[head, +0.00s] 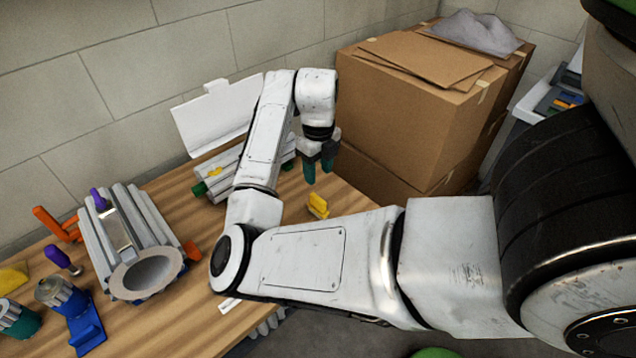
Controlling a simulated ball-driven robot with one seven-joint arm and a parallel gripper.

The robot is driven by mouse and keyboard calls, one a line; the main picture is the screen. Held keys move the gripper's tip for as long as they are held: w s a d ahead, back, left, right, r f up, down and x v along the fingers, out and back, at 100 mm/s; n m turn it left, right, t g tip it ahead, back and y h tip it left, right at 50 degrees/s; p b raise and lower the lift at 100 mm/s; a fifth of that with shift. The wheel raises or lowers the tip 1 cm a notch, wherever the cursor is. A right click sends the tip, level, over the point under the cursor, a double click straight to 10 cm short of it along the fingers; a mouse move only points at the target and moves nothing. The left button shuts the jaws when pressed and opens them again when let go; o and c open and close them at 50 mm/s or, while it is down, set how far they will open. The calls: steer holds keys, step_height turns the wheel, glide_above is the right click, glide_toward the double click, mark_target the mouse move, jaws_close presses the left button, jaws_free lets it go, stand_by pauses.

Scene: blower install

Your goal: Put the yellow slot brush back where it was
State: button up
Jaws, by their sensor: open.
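My gripper (318,169) points down above the right end of the wooden table, its teal fingers apart and nothing seen between them. A small yellow piece (318,206) stands on the table just below and nearer than the gripper, apart from it. Another yellow piece (12,277) lies at the far left edge, cut off by the frame. A small yellow bit (214,172) shows on the grey ribbed part behind my arm. I cannot tell for sure which of these is the yellow slot brush.
A grey ribbed housing (148,279) with a round opening lies on the table (185,329) at left, a purple-handled tool (97,199) on it. Orange, blue and purple pieces surround it. A white board (214,118) stands behind. Large cardboard boxes (400,125) stand right of the table.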

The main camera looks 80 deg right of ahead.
steer(key=a+f+n+h, duration=0.1)
steer(key=a+f+n, duration=0.2)
steer(key=a+n, duration=0.3)
steer(key=s+a+f+n+t+h, duration=0.1)
steer(key=a+f+n, duration=0.2)
steer(key=n, duration=1.4)
steer(key=a+f+n, duration=0.4)
steer(key=a+n, duration=0.4)
steer(key=n, duration=0.3)
steer(key=shift+s+a+h, duration=0.15)
steer(key=shift+a+h, duration=0.2)
steer(key=shift+h, duration=0.05)
steer(key=s+a+f+n+y, duration=0.1)
steer(key=s+a+n, duration=0.1)
steer(key=a+n, duration=0.2)
steer(key=s+a+f+n+y, duration=0.1)
steer(key=s+a+f+n, duration=0.1)
steer(key=a, duration=0.5)
steer(key=shift+s+f+n+y, duration=0.3)
steer(key=shift+s+n, duration=0.2)
steer(key=shift+n, duration=0.4)
steer(key=shift+o, duration=0.3)
